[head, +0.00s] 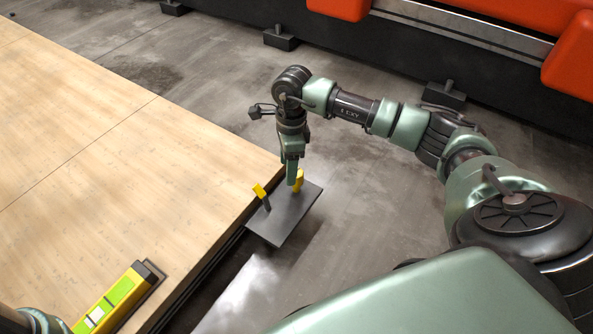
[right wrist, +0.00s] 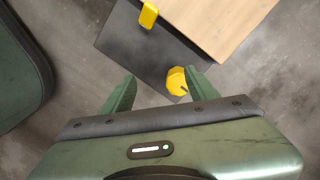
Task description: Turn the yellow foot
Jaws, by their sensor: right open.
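The yellow foot (head: 299,178) looks like a small faceted knob standing on a dark flat plate (head: 290,217) at the corner of the wooden platform. My right gripper (head: 291,181) points down over the plate, and its fingers partly cover the foot in the head view. In the right wrist view, the foot (right wrist: 176,81) lies between the open fingers (right wrist: 158,80), closer to the right-hand finger. I cannot tell whether that finger touches it. My left gripper's fingers are not in view.
A yellow tab (head: 259,191) rises from the plate's platform side. The wooden platform (head: 120,150) fills the left. A yellow-green spirit level (head: 108,303) lies near its front edge. Orange and black machinery (head: 480,45) stands at the back. The concrete floor right of the plate is clear.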

